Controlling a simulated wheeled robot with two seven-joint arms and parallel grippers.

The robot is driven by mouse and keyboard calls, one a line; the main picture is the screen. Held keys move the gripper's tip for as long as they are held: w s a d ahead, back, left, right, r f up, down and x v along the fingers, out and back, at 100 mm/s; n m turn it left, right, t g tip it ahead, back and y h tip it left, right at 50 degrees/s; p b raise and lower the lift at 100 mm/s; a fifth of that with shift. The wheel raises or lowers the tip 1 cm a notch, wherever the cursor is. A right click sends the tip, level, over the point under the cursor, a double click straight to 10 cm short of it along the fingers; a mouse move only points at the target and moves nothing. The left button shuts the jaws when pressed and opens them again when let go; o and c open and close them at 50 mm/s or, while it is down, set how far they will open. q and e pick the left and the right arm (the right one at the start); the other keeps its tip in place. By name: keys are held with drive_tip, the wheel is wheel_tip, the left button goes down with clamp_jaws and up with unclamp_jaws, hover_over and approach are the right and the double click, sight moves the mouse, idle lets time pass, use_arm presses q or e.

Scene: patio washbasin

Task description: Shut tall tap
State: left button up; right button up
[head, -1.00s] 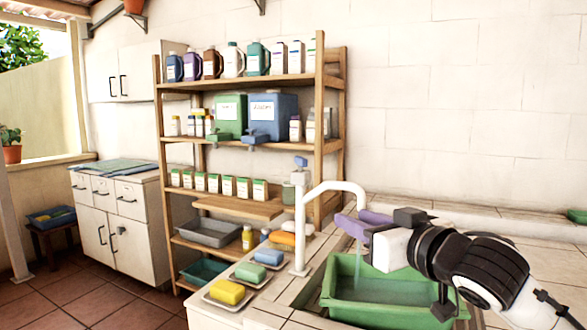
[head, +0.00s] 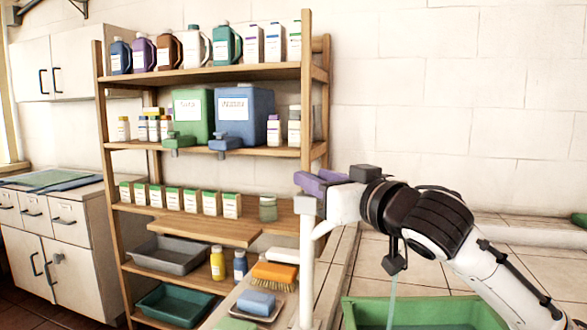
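The tall tap (head: 307,262) is a white upright pipe whose neck bends to the right. A grey-blue piece (head: 306,206) shows at its top, and the rest of its handle is hidden by my gripper. My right gripper (head: 312,182) has purple fingers over the tap's top. The fingers lie close together, and I cannot tell whether they are apart or touch the handle. My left gripper is out of view.
A wooden shelf (head: 215,230) with bottles, a green dispenser (head: 193,115) and a blue dispenser (head: 245,112) stands behind the tap to the left. A brush (head: 275,275) and blue soap (head: 256,303) lie beside the tap. The tiled counter (head: 450,270) at the right is mostly bare.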

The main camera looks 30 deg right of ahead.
drive_tip(key=w, duration=0.7)
drive_tip(key=shift+d+p, duration=0.2)
drive_tip(key=shift+p, duration=0.2)
drive_tip(key=shift+w, duration=0.1)
drive_tip(key=shift+f, duration=0.1)
clamp_jaws()
